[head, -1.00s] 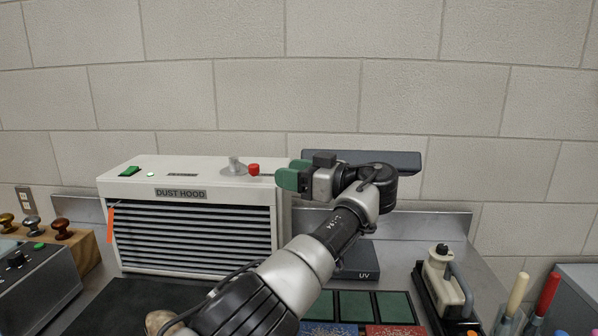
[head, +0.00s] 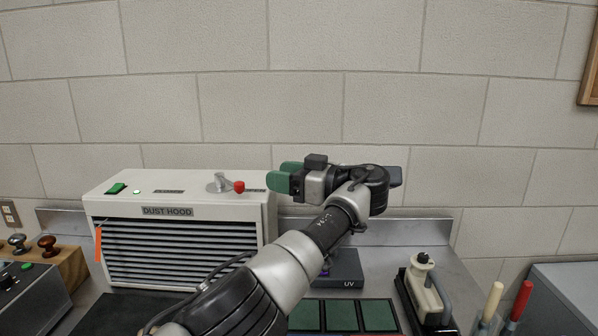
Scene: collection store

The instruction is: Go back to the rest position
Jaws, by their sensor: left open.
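My left gripper (head: 283,177) has green finger pads and is raised in front of the back wall, near the right end of the dust hood's top. It points left, its pads are apart, and nothing shows between them. My left arm rises from the bottom edge across the middle of the head view and hides part of the bench. My right gripper is not in view.
A UV box (head: 345,268), green tiles (head: 341,314) and a cream-handled tool (head: 424,288) lie right of my arm. A wooden block with stamps (head: 66,259) is far left.

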